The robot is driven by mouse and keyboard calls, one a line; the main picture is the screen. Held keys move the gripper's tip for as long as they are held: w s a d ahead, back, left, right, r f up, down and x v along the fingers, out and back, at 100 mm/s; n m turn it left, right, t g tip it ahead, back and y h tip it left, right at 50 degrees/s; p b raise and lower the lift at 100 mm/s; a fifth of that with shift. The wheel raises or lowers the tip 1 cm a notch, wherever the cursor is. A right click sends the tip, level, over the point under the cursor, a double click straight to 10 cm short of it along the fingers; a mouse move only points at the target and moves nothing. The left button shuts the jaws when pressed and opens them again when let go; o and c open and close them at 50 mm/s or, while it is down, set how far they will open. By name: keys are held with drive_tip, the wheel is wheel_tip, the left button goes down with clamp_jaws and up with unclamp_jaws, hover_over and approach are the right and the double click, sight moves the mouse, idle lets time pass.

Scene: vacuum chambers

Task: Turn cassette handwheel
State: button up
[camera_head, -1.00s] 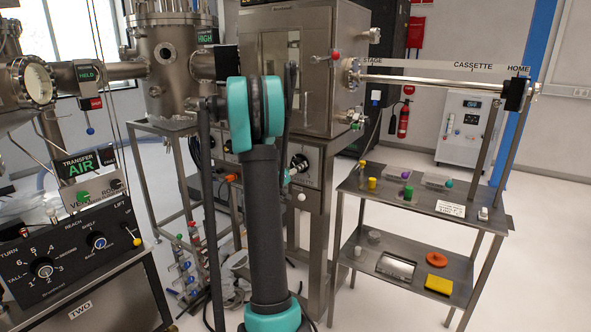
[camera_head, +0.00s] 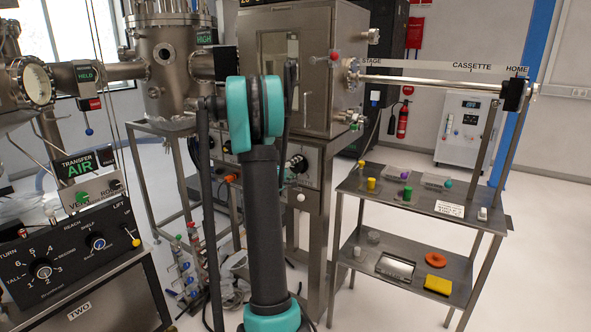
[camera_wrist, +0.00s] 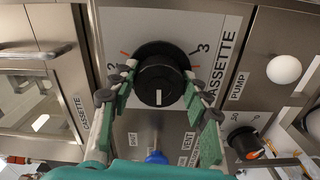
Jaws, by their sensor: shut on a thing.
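The cassette handwheel (camera_wrist: 161,82) is a round black knob with a white pointer line, on a grey panel lettered CASSETTE in the wrist view. The pointer line lies toward the bottom of the picture. My gripper (camera_wrist: 158,92) has its green-padded fingers on both sides of the knob and is shut on it. In the head view the handwheel (camera_head: 298,163) shows partly beside my arm, on the front of the steel cabinet. My arm hides my gripper there.
In the wrist view, a white round knob (camera_wrist: 283,69) and a black PUMP knob (camera_wrist: 246,143) sit right of the handwheel. A blue-tipped lever (camera_wrist: 157,157) lies below it. A steel shelf stand (camera_head: 420,205) stands to the right in the head view, with open floor beyond.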

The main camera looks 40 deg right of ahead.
drive_tip(key=n, duration=0.5)
drive_tip(key=shift+r+n, duration=0.1)
drive_tip(key=shift+n, duration=0.2)
drive_tip(key=n, duration=0.5)
drive_tip(key=shift+r, duration=0.1)
drive_tip(key=shift+n, duration=0.4)
drive_tip(key=o, duration=1.2)
drive_tip(key=shift+c, duration=0.2)
drive_tip(key=shift+a, duration=0.15)
drive_tip(key=v, duration=1.1)
drive_tip(key=shift+a, duration=0.4)
drive_tip(key=shift+s, duration=0.1)
